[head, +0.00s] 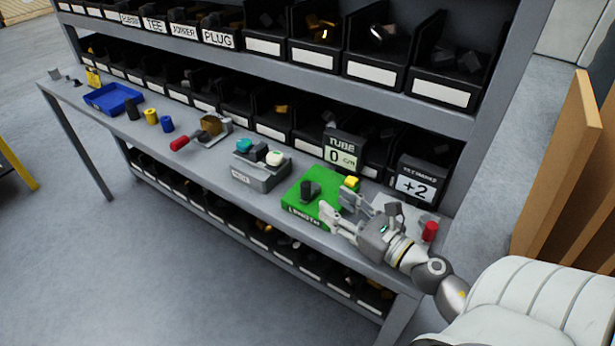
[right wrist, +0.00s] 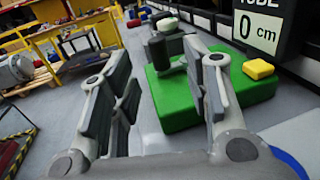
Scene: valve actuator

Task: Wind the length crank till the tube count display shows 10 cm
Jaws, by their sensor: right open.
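The length crank is a green box (head: 303,197) on the bench with a dark upright handle (head: 308,190) on its top. In the right wrist view the dark handle (right wrist: 157,50) shows between and beyond my fingertips, over the green box (right wrist: 170,101). The tube count display (head: 342,155) stands behind the box and reads 0 cm; it also shows in the right wrist view (right wrist: 258,33). My right gripper (head: 352,207) is open and empty, just right of the handle and apart from it. My left gripper is not in view.
A second display (head: 416,185) reads +2. A red-knobbed part (head: 430,232) lies right of my gripper. Shelf bins line the back.

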